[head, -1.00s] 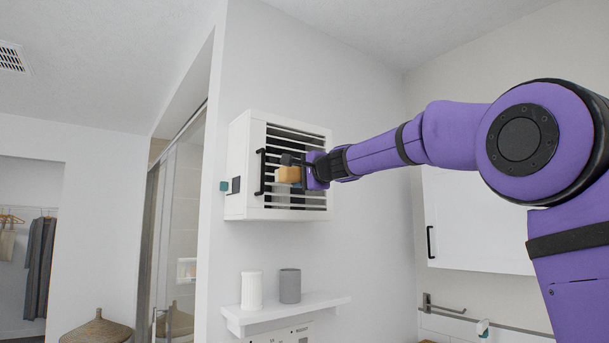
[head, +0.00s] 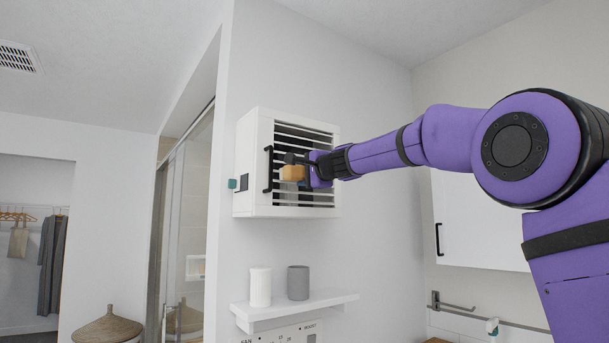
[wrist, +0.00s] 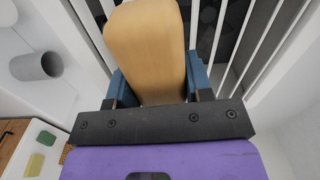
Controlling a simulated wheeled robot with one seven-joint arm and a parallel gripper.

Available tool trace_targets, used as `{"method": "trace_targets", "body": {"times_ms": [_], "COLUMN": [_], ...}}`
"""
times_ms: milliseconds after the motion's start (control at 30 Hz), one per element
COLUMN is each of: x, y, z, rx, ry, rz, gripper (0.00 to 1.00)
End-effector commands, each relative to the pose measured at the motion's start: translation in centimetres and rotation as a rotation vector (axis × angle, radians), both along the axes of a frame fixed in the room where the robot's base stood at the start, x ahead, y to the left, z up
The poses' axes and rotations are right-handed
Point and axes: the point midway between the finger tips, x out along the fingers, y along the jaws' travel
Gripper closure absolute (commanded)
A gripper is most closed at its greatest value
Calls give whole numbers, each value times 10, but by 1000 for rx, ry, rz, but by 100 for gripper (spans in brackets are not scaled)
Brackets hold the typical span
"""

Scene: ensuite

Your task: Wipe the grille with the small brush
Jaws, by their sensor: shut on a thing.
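The grille (head: 320,196) is a white wall-mounted box with horizontal white slats over a dark inside and a black handle at its left. Its slats (wrist: 255,45) run slantwise behind the brush in the wrist view. The small brush (head: 292,173) shows as a tan wooden block, which fills the upper middle of the wrist view (wrist: 146,50). My gripper (head: 306,170) is shut on it, with blue fingers on both sides in the wrist view (wrist: 160,88). The brush is in front of the slats, left of their middle. Its bristles are hidden, so I cannot tell whether they touch.
Below the grille, a white shelf (head: 300,306) carries a white ribbed cup (head: 260,287) and a grey cup (head: 298,283). A teal knob (head: 232,184) sticks out from the box's left side. A white cabinet (head: 480,220) hangs at the right behind my arm.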

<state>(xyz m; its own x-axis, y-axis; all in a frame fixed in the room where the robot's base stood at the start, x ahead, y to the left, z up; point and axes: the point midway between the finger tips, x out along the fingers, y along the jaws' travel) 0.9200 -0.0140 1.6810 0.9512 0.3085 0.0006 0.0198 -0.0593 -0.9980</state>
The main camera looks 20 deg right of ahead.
Motion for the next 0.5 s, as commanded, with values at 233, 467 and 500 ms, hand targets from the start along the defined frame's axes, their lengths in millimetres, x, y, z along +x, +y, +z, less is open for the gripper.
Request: {"method": "trace_targets", "body": {"times_ms": [233,467,500], "x": [4,8,8], "y": [1,3,3], "z": [0,0,0], "rx": [0,0,0], "ry": [0,0,0], "rz": [0,0,0], "gripper": [72,72,72]}}
